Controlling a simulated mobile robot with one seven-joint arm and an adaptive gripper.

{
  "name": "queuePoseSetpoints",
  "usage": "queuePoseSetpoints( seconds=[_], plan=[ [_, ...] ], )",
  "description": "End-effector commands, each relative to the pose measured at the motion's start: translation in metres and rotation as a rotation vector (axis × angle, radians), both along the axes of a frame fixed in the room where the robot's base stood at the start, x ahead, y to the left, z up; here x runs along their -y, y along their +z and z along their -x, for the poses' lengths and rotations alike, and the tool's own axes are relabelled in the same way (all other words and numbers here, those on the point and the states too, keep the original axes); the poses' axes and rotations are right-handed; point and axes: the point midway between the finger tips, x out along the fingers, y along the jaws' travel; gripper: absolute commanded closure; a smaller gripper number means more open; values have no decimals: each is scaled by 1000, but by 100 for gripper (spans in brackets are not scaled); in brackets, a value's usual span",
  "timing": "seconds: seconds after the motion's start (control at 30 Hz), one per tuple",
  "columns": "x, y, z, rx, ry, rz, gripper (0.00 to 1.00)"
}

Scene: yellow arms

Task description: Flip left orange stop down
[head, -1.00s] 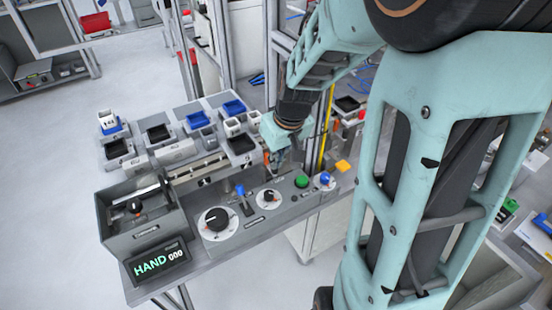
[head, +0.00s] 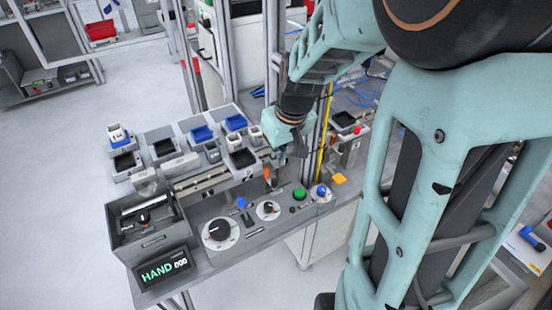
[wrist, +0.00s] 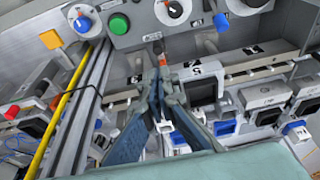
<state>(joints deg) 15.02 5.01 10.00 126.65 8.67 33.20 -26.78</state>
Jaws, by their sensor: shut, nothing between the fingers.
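A small orange stop (head: 267,173) shows in the head view at the back edge of the grey control panel, just left of my gripper (head: 283,158). An orange piece (wrist: 162,61) also shows in the wrist view, just beyond my fingertips. My gripper (wrist: 157,82) is shut and empty, its two dark fingers close together at the tips. I cannot tell whether the fingers touch the orange piece, or whether it stands up or lies down. A second orange stop is not clearly visible; my gripper and wrist hide part of that area.
The grey panel (head: 190,212) carries dials, a blue lever (head: 240,202), a green button (head: 299,194) and a blue knob (head: 321,191). Trays with black and blue bins lie behind. A yellow upright strip (head: 324,130) stands right of my gripper.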

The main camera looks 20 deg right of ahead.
Motion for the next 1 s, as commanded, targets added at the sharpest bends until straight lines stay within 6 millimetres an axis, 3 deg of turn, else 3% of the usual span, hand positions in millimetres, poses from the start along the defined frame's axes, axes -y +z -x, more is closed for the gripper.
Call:
queuePoseSetpoints(
  seconds=[0.03,0.3,0.8,0.9,1.0],
  plan=[
    [1,16,2,2,-1,1,100],
    [4,50,13,2,-1,0,100],
    [4,58,17,1,0,0,100],
    [3,60,8,22,-2,-4,100],
    [-2,74,-21,100,-9,-18,100]
  ],
)
